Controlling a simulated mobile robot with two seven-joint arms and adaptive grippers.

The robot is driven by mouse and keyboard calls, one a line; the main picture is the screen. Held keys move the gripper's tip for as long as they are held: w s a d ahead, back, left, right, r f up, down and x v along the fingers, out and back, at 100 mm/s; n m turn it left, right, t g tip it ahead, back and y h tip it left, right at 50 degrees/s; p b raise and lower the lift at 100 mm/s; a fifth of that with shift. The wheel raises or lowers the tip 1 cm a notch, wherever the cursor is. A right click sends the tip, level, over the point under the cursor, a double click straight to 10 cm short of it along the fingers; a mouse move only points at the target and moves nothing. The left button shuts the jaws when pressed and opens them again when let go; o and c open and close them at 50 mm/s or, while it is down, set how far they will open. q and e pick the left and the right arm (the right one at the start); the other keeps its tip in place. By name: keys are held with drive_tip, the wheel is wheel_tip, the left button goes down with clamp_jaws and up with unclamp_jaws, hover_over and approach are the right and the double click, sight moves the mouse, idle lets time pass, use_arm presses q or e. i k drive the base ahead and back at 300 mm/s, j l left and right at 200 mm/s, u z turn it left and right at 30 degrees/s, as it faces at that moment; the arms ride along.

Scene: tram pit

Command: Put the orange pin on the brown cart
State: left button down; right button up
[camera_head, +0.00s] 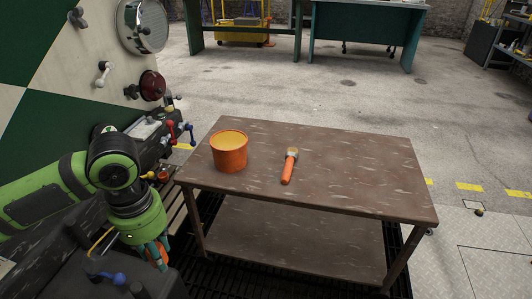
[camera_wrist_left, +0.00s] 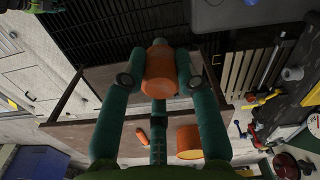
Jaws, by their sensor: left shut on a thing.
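The orange pin (camera_wrist_left: 160,66) is a short cylinder held between the fingers of my left gripper (camera_wrist_left: 158,75) in the left wrist view. In the head view my left gripper (camera_head: 156,254) hangs at the lower left, shut on the pin, which is partly hidden by the fingers. The brown cart (camera_head: 350,180) stands to the right of the gripper, with a flat top and a lower shelf. The pin is off the cart, to the left of its near left side. My right gripper is not in view.
An orange bucket (camera_head: 230,154) stands on the cart's top left, with an orange-handled brush (camera_head: 289,166) to its right. The right half of the top is clear. The tram's control panel with levers (camera_head: 165,131) is at the left. Green workbenches stand at the back.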

sight(311, 167)
drive_tip(key=i+l+z, duration=0.7)
drive_tip(key=i, duration=0.15)
drive_tip(key=i+l, duration=0.2)
drive_tip(key=i, duration=0.3)
